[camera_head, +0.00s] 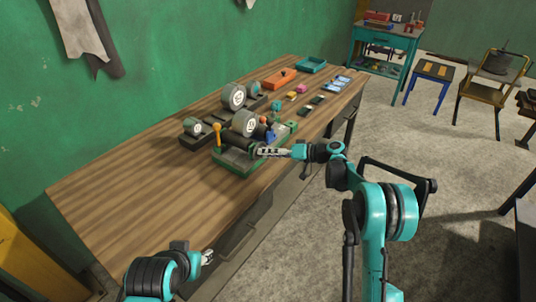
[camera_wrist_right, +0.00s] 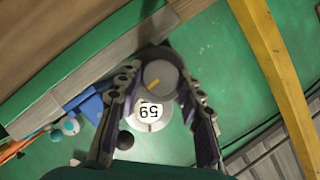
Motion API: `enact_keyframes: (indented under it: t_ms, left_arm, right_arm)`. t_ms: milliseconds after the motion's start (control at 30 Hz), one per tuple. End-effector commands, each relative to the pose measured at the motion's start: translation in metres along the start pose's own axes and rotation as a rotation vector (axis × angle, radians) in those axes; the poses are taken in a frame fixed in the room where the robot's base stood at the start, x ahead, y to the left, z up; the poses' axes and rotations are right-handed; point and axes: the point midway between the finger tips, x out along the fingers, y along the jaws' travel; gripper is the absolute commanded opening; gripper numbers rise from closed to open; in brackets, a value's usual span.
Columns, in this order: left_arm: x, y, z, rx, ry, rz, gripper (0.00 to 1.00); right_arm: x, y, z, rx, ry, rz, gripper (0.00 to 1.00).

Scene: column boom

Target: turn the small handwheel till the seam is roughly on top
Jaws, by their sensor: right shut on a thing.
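The small handwheel (camera_wrist_right: 162,70) is a round grey knob with a short yellow mark on its face, seen end-on in the right wrist view. The yellow mark points to the lower left there. My right gripper (camera_wrist_right: 160,82) has its two fingers on either side of the handwheel, shut on it. In the head view my right gripper (camera_head: 262,152) is at the front of the green-based device (camera_head: 232,161) and hides the handwheel. I cannot make out a seam. My left gripper (camera_head: 207,256) is low in front of the bench, too small to tell its jaws.
A white disc with dark digits (camera_wrist_right: 151,116) sits just below the handwheel in the wrist view. Grey wheels (camera_head: 234,97) stand on the wooden bench (camera_head: 130,190). An orange tray (camera_head: 279,79) lies further back. The bench's near left is clear.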

Motion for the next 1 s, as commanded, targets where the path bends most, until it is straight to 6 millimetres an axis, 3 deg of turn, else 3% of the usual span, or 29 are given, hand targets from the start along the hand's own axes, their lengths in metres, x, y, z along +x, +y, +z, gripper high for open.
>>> enact_keyframes:
  t_ms: [500, 1000]
  left_arm:
    - [0.0067, 0.0000, 0.0048, 0.000, 0.000, 0.000, 0.40]
    - [0.0073, 0.0000, 0.0052, 0.000, 0.000, 0.000, 0.40]
  right_arm:
    - [0.0002, 0.0030, 0.0004, 0.289, 0.001, -0.120, 0.08]
    - [0.0001, 0.0032, 0.0001, 0.333, 0.002, -0.137, 0.08]
